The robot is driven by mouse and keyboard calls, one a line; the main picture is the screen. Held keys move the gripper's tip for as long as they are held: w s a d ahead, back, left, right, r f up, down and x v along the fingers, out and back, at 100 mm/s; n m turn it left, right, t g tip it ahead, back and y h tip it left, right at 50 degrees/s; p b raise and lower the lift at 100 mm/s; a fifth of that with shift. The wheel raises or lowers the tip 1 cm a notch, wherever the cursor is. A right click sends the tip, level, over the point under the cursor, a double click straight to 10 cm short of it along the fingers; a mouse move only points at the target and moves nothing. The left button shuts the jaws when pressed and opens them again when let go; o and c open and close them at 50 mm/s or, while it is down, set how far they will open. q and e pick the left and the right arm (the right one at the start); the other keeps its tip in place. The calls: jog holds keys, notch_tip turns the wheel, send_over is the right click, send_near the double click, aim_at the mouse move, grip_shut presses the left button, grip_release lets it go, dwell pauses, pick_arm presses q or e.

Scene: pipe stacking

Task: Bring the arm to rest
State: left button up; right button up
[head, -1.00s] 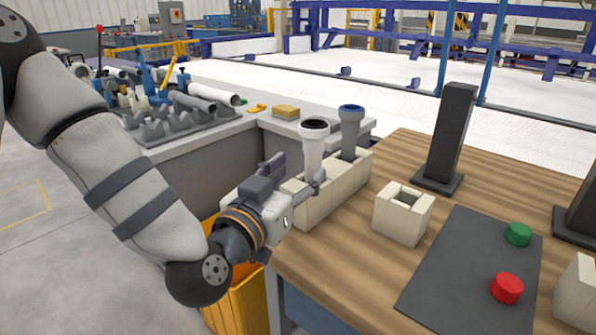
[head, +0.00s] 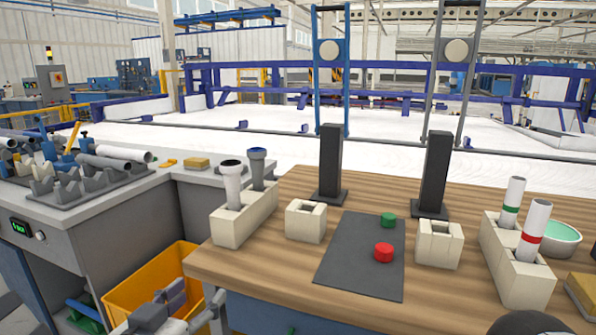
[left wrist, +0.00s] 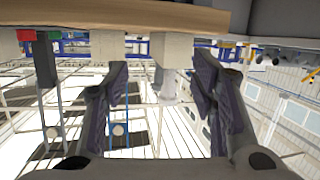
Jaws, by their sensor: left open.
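My left gripper (head: 195,312) is low at the bottom edge of the head view, in front of the table's left corner and partly cut off. In the left wrist view its two fingers (left wrist: 162,85) are spread with nothing between them. A white pipe with a dark rim (head: 232,185) and a grey pipe with a blue rim (head: 257,170) stand upright in the cream double holder (head: 228,232), apart from the gripper. The left wrist view is upside down, with the tabletop (left wrist: 120,15) along its top.
A yellow bin (head: 150,290) stands beside my left gripper, below the table's edge. On the wooden table (head: 275,262) are a dark mat with red (head: 383,252) and green (head: 388,220) buttons, small cream blocks, black posts, and a right holder (head: 520,272) with two banded white pipes.

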pick_arm(q)
jog(key=s+d+f+g, duration=0.1)
jog(key=s+f+g, duration=0.4)
jog(key=f, duration=0.6)
jog(key=s+a+f+g+p, duration=0.1)
jog(key=s+f+g, duration=0.3)
jog(key=s, duration=0.7)
jog(key=s+a+f+n+g+y+p, duration=0.1)
jog(key=s+a+f+g, duration=0.2)
jog(key=s, duration=0.9)
jog(key=s+a+f+g+y+p, duration=0.1)
jog(key=s+f+g, duration=0.4)
jog(key=s, duration=0.7)
jog(key=shift+s+a+g+p, duration=0.25)
jog(key=shift+a+g+p, duration=0.1)
jog(key=shift+a, duration=0.45)
pick_arm(e)
jog(key=w+r+t, duration=0.1)
jog(key=w+r, duration=0.3)
jog(key=w, duration=0.2)
jog(key=shift+r+t, duration=0.4)
jog(key=shift+w+d, duration=0.1)
